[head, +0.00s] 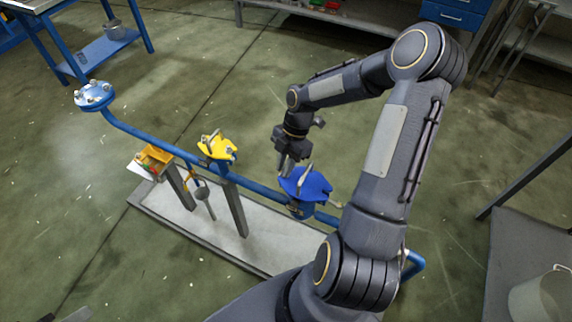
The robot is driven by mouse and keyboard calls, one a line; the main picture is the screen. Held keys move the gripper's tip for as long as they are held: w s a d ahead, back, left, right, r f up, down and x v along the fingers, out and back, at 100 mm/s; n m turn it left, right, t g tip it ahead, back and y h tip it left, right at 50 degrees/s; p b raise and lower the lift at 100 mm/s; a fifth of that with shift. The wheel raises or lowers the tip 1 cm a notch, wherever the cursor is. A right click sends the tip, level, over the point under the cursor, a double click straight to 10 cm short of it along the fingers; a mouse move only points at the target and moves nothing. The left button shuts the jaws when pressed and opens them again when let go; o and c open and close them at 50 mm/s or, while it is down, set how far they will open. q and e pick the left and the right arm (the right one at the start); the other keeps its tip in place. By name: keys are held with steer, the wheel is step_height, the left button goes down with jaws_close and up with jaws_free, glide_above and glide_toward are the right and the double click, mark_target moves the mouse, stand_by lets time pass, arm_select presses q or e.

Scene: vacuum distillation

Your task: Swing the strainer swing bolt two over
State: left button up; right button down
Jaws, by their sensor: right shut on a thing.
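The blue strainer cover (312,184) sits on the blue pipe run near the middle of the head view. A grey swing bolt (306,176) stands up at its edge, and another light bolt (335,204) sticks out at its lower right. My right gripper (285,168) reaches down at the cover's upper left edge and is shut on a swing bolt there. The held bolt is mostly hidden by the fingers. Grey tips at the bottom left edge (75,316) may be my left gripper; too little shows to tell its state.
A yellow cover (218,147) with a bolt sits farther left on the pipe, and a bolted blue flange (93,95) ends it. A yellow bin (154,157) and a hanging grey tool (204,199) are beside the posts. A grey tray (165,210) lies below. My right arm covers the pipe's right part.

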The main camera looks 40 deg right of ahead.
steer(key=shift+w+a+f+m+g+h, duration=0.25)
steer(key=shift+w+g+h, duration=0.2)
steer(key=shift+w+g, duration=0.35)
steer(key=shift+w+a+f+m+g+h, duration=0.2)
steer(key=shift+w+a+g+h, duration=0.25)
steer(key=shift+g, duration=0.55)
steer(key=shift+w+a+f+m+g+h, duration=0.15)
steer(key=shift+w+a+f+g+h, duration=0.2)
steer(key=shift+w+g, duration=0.45)
steer(key=shift+s+d+r, duration=0.1)
steer(key=shift+s, duration=0.05)
steer(key=c, duration=1.5)
jaws_free()
steer(key=shift+c, duration=0.2)
steer(key=v, duration=0.8)
steer(key=shift+b, duration=0.3)
